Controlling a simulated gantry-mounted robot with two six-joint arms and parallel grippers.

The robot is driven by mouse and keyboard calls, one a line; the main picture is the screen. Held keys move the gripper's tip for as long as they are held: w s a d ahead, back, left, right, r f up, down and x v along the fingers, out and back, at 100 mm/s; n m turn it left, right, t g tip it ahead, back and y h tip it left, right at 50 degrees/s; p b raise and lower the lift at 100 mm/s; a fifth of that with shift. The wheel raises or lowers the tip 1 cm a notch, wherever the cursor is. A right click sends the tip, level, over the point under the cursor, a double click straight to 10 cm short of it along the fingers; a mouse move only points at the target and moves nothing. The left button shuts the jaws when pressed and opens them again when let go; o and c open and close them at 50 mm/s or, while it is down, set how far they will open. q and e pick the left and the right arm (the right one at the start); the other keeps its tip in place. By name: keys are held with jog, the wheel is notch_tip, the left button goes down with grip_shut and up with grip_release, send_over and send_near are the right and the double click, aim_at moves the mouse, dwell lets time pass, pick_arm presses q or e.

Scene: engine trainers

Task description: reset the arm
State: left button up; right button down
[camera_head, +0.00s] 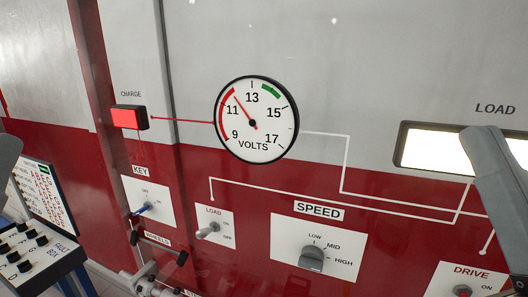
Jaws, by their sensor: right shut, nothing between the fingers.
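My right arm comes in at the right edge, in front of the panel. A dark part of my right gripper (519,284) shows at the lower right corner, close to the DRIVE switch (462,290); it is shut and holds nothing, and most of it is cut off by the frame. A small grey piece of my left arm shows at the left edge. My left gripper is out of view.
A fault box (30,250) stands lower left. Metal fittings (150,282) stick out at bottom.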

notch_tip(320, 180, up, 35)
jog(key=p, duration=3.3)
jog(key=shift+s+p, duration=0.2)
jog(key=shift+p, duration=0.1)
jog(key=shift+r, duration=0.15)
